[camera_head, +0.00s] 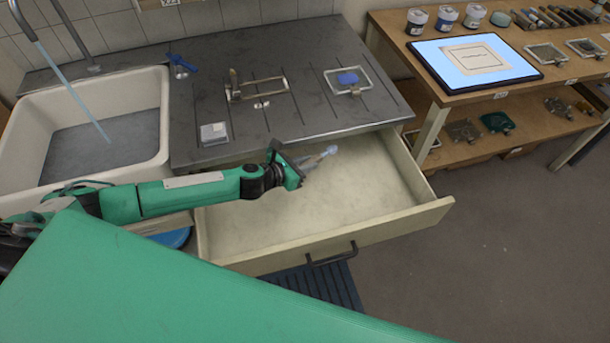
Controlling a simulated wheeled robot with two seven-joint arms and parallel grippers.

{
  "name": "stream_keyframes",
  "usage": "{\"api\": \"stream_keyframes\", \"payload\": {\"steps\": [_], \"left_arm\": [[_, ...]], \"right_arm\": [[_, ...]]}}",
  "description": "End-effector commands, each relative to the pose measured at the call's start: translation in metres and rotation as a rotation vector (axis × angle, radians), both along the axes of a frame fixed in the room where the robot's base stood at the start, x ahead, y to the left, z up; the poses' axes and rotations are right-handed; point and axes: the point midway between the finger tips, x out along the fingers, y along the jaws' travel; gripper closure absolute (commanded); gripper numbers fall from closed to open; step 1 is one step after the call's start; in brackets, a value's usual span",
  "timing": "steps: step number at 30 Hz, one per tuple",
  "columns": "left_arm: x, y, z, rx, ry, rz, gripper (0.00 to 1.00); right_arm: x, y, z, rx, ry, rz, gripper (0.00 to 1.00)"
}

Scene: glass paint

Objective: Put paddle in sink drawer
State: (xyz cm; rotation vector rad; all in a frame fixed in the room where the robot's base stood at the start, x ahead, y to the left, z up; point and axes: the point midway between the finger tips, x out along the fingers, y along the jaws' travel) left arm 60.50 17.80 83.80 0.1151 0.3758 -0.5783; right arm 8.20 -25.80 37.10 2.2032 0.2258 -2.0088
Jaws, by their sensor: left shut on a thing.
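The sink drawer (352,207) is pulled open under the dark counter and looks empty inside. My left arm reaches in from the left over the drawer. My left gripper (308,163) is over the back part of the drawer, shut on a small light-coloured thing, apparently the paddle (328,152), whose pale tip points right. I cannot tell how far above the drawer floor it is. The drawer's dark handle (332,254) is on its front. My right gripper is not in view.
A white sink (152,108) with running water is at the left. The counter (255,52) holds a metal frame (262,88), a tray with a blue sponge (347,79) and a small block (214,133). A wooden bench with a lit panel (475,62) stands at the right.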

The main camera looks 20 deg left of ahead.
Motion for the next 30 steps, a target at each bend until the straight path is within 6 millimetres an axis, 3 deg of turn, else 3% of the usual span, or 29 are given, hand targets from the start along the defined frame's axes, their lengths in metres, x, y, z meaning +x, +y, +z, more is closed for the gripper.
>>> {"api": "stream_keyframes", "payload": {"steps": [1, 2, 10, 16, 28, 29, 30], "left_arm": [[-0.004, 0.001, -0.017, 0.001, 0.009, 0.002, 1.00], [-0.004, 0.001, -0.021, 0.001, 0.010, 0.003, 1.00], [-0.003, 0.002, -0.039, 0.001, 0.006, 0.002, 1.00], [-0.004, 0.001, -0.067, 0.000, 0.008, 0.003, 1.00], [-0.004, 0.002, -0.073, 0.001, 0.006, 0.002, 1.00], [-0.004, 0.002, -0.072, 0.001, 0.006, 0.002, 0.77], [-0.004, 0.002, -0.072, 0.001, 0.006, 0.002, 0.69]], "right_arm": [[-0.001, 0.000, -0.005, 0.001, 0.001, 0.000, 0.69], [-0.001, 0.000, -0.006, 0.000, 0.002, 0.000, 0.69], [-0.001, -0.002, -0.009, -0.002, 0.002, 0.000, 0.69], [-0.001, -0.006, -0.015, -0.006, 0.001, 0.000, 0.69], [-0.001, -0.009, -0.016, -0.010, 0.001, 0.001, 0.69], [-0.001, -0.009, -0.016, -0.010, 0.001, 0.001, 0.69], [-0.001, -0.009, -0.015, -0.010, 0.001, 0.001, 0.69]]}}
